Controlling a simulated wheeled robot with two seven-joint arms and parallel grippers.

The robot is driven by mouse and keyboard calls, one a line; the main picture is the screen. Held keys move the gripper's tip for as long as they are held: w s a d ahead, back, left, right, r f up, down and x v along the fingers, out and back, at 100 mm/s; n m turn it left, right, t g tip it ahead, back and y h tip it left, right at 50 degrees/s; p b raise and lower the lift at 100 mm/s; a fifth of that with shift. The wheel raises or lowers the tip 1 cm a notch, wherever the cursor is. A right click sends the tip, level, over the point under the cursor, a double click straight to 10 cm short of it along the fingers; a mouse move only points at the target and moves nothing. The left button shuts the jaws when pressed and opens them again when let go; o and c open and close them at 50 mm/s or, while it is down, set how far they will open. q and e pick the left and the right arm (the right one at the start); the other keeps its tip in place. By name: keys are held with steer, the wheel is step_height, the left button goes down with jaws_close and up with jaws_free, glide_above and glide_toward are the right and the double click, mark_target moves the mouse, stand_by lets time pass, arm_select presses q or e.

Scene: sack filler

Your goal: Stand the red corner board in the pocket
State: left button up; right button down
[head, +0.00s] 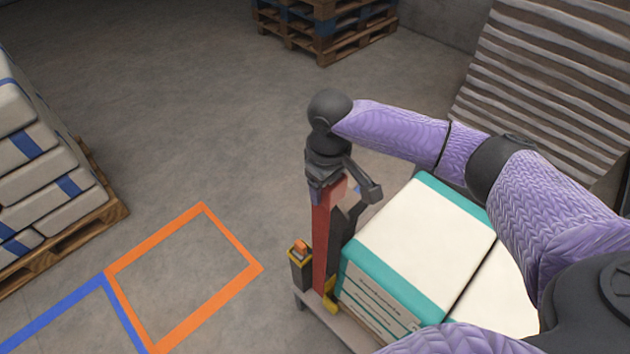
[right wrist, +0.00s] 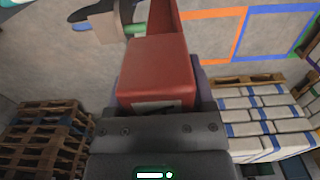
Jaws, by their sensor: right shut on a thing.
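The red corner board (head: 320,250) is tall and narrow and stands about upright beside the near left corner of the white and teal sack stack. My right gripper (head: 338,188) is shut on its upper end. The board's lower end is down by a yellow fitting (head: 330,298) at the stack's corner, which looks like the pocket. I cannot tell whether the board is inside it or in front of it. In the right wrist view, a red part of the board (right wrist: 158,70) shows close up. My left gripper is not in view.
A black and yellow holder (head: 300,266) with an orange top stands just left of the board. The white and teal sacks (head: 425,245) are close on the right. An orange floor outline (head: 235,280) is empty. A loaded pallet (head: 105,215) stands far left.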

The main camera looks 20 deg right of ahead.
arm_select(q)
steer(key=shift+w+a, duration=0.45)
arm_select(e)
steer(key=shift+w+a, duration=0.1)
steer(key=shift+s+d+p, duration=0.25)
steer(key=shift+d+p, duration=0.2)
steer(key=shift+d, duration=0.1)
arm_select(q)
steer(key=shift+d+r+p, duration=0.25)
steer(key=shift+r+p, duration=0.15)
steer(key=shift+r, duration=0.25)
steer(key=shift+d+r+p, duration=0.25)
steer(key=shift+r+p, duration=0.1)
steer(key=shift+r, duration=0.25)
arm_select(e)
steer(key=d, duration=0.1)
steer(key=s+d, duration=0.1)
steer(key=d+f, duration=0.1)
steer(key=shift+s+d, duration=0.2)
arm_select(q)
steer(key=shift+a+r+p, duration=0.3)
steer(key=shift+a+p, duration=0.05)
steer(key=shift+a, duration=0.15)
arm_select(e)
steer(key=shift+f, duration=0.15)
